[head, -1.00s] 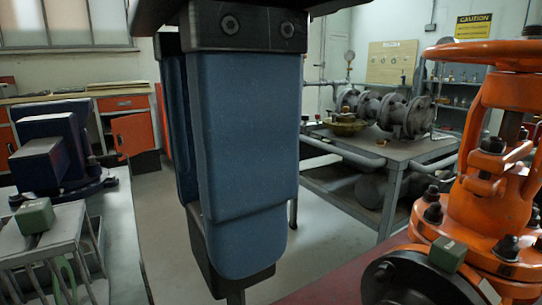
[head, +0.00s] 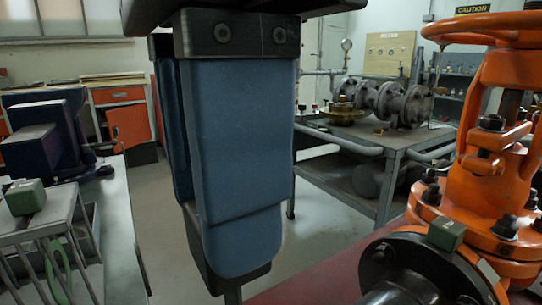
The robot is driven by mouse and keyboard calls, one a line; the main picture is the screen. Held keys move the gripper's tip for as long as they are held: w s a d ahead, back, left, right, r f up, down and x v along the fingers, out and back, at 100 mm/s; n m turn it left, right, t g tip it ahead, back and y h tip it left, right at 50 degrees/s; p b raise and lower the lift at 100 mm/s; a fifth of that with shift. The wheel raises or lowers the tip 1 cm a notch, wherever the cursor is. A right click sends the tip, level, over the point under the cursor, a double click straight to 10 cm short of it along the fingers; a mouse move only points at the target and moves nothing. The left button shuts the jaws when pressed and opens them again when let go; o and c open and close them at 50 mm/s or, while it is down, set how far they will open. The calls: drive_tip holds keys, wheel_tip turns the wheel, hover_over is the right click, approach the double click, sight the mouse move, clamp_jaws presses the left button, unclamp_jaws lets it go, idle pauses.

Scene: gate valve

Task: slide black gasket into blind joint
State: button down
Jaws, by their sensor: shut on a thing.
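My gripper (head: 228,278) hangs down in the middle of the head view, with two large blue-faced fingers and black tips. It is shut. A thin dark strip, seemingly the black gasket (head: 233,296), shows just below the tips and is cut off by the frame's bottom edge. An orange gate valve (head: 480,180) stands at the right, clear of my gripper in the picture. A black flange (head: 378,262) with bolts is on its near side, at the lower right. I cannot tell whether the blind joint is in view.
A tool rack (head: 50,222) and a dark blue vise (head: 40,130) stand on a bench at the left. A green block (head: 446,234) sits on top of the flange, and another (head: 26,197) is on the rack. A table (head: 372,152) with grey pipe parts stands behind. Open floor lies between.

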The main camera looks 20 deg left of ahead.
wheel_tip(320, 180, down, 13)
drive_tip(key=b, duration=0.9)
drive_tip(key=shift+b, duration=0.3)
idle(3.9)
drive_tip(key=c, duration=0.6)
unclamp_jaws()
drive_tip(key=shift+r, duration=0.1)
wheel_tip(320, 180, up, 8)
drive_tip(key=shift+f+p, duration=0.1)
drive_tip(key=shift+p, duration=1.15)
drive_tip(key=shift+f, duration=0.1)
